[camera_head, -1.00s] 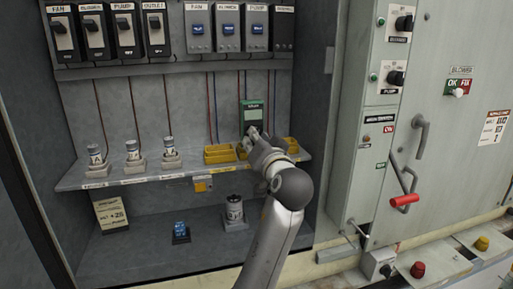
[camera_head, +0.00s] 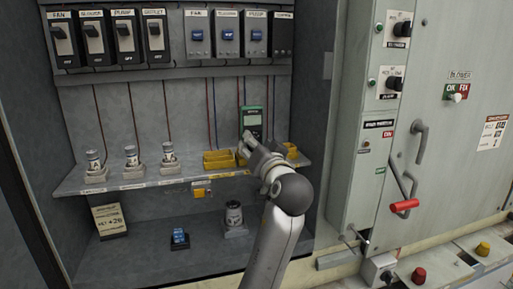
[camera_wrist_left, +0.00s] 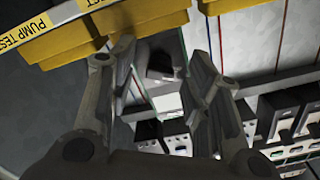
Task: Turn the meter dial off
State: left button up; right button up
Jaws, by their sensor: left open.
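The meter (camera_head: 252,117), a green-edged handheld unit with a pale screen, stands upright above the shelf's yellow trays. Its lower part and dial are hidden behind my left gripper (camera_head: 250,145) in the head view. In the left wrist view my left gripper (camera_wrist_left: 170,75) is open, its two fingers spread. A dark piece with a pale patch, probably the meter (camera_wrist_left: 163,65), shows between the fingers, seen upside down. I cannot tell the dial's setting or whether a finger touches it. My right gripper is not in view.
Yellow trays (camera_head: 219,160) flank the gripper on the shelf (camera_head: 130,181). Fuses in holders, such as one (camera_head: 168,153), stand at left. Switches (camera_head: 155,33) line the wall above. A panel with a red-handled lever (camera_head: 404,205) stands at right.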

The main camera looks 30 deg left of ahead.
pick_arm(q)
jog(key=v, duration=1.2)
jog(key=shift+w, duration=0.1)
